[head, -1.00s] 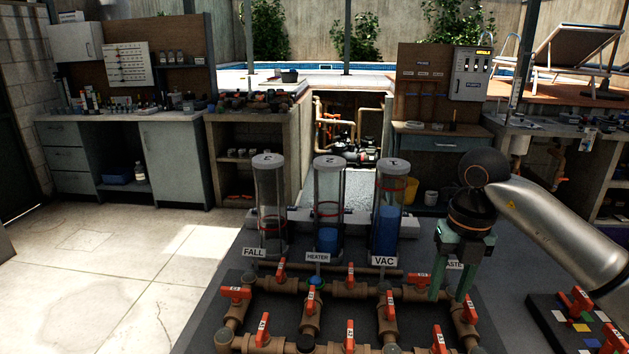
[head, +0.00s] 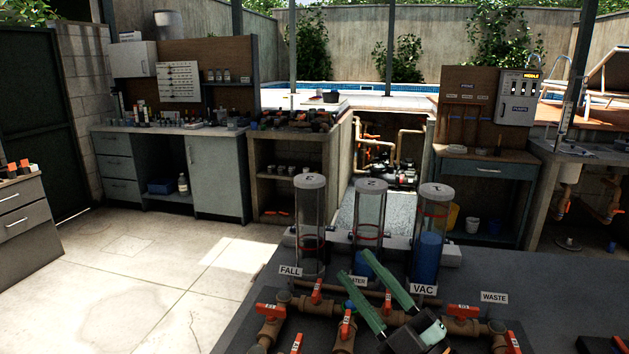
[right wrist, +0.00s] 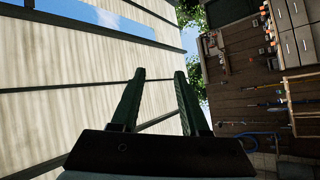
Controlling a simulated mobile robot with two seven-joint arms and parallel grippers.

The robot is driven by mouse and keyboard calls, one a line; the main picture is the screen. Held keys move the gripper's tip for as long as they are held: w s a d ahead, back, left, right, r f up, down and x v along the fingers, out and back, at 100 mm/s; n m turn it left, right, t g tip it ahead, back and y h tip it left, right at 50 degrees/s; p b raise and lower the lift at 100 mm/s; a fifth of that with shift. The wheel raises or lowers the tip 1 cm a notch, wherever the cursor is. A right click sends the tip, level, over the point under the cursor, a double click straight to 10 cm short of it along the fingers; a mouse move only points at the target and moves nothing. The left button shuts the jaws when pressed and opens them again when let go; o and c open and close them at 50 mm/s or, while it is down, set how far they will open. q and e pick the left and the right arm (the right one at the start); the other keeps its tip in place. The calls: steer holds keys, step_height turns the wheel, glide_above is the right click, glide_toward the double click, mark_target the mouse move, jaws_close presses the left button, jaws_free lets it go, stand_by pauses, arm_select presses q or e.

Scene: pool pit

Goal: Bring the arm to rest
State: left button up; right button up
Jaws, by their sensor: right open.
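My right gripper (head: 378,290) is in the lower middle of the head view, with two green fingers apart and nothing between them. It hides part of the pipe manifold (head: 273,311) with orange valve handles and part of the label by the middle tube. In the right wrist view the open fingers (right wrist: 160,95) point up toward a slatted roof, and they are empty. My left gripper does not show.
Three clear tubes stand behind the manifold: the FALL tube (head: 310,215), the middle tube (head: 369,215) and the VAC tube (head: 432,240) with blue liquid. A WASTE label (head: 494,297) stands at right. Open floor (head: 150,270) lies to the left.

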steer(key=s+d+f+m+g+h, duration=0.1)
steer(key=d+f+m+h, duration=0.3)
steer(key=f, duration=0.3)
steer(key=s+d+f+m+g+h, duration=0.2)
steer(key=d+f+m+h, duration=0.3)
steer(key=f+m+h, duration=0.1)
steer(key=s+d+f+m+g+h, duration=0.1)
steer(key=d+f+m+h, duration=0.3)
steer(key=f, duration=0.4)
steer(key=shift+s+d+f+m+g+h, duration=0.15)
steer(key=shift+s+m+g+h, duration=0.15)
steer(key=shift+m+h, duration=0.25)
steer(key=s+d+f+m+g, duration=0.1)
steer(key=s+f+g, duration=0.45)
steer(key=s, duration=0.45)
steer(key=s+f+g, duration=0.4)
steer(key=s+f, duration=0.3)
steer(key=s, duration=0.3)
steer(key=w+a+f+t+y+p, duration=0.2)
steer(key=w+a+f+t, duration=0.2)
steer(key=f, duration=0.5)
steer(key=shift+w+a+t+y, duration=0.25)
steer(key=shift+t+y, duration=0.1)
steer(key=shift+t, duration=0.2)
